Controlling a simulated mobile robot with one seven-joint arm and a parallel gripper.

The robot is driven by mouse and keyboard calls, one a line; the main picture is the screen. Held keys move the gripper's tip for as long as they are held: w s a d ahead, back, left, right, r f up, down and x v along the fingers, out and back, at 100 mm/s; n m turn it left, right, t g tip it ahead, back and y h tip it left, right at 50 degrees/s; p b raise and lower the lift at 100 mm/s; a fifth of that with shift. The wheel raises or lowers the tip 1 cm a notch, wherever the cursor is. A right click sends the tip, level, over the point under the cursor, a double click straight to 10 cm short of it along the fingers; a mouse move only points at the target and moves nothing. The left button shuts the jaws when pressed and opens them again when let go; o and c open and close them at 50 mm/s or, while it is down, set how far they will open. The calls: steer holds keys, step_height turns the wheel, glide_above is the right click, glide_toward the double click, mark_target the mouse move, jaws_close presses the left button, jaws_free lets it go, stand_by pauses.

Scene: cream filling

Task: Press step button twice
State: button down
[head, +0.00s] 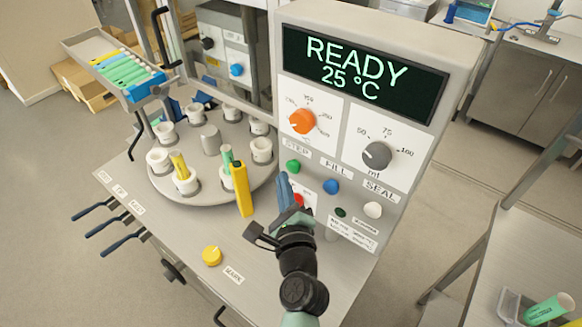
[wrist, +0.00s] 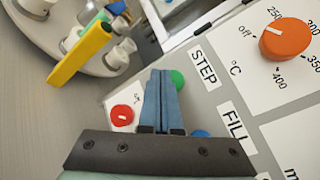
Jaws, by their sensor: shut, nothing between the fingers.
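The green STEP button (head: 293,166) sits on the machine's front panel under the STEP label. In the wrist view the green button (wrist: 179,80) shows just right of my fingertips, partly hidden by them. My gripper (head: 283,177) is shut and empty, its blue fingers together, the tips just below and left of the button in the head view. In the wrist view my gripper (wrist: 162,73) points up the panel. I cannot tell whether the tips touch the panel. The display (head: 357,68) reads READY 25 °C.
The blue FILL button (head: 331,186) and a red button (head: 298,200) are close to my fingers. A yellow bar (head: 242,190) stands left of them by the turntable (head: 155,187) with white cups. Orange (head: 303,121) and grey (head: 377,155) knobs are above.

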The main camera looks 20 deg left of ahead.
steer(key=shift+w, duration=0.15)
stand_by(0.5)
steer(key=shift+w+d, duration=0.15)
steer(key=shift+w, duration=0.15)
steer(key=shift+w+d+b, duration=0.25)
steer(key=shift+w+b, duration=0.05)
steer(key=shift+w, duration=0.2)
stand_by(1.0)
steer(key=shift+s, duration=0.1)
steer(key=shift+s+a+p, duration=0.35)
steer(key=shift+s+p, duration=0.05)
steer(key=shift+s, duration=0.45)
steer(key=s, duration=0.1)
steer(key=s+a+p, duration=0.1)
steer(key=s, duration=0.2)
steer(key=shift+s+a, duration=0.35)
steer(key=shift+a, duration=0.05)
stand_by(0.4)
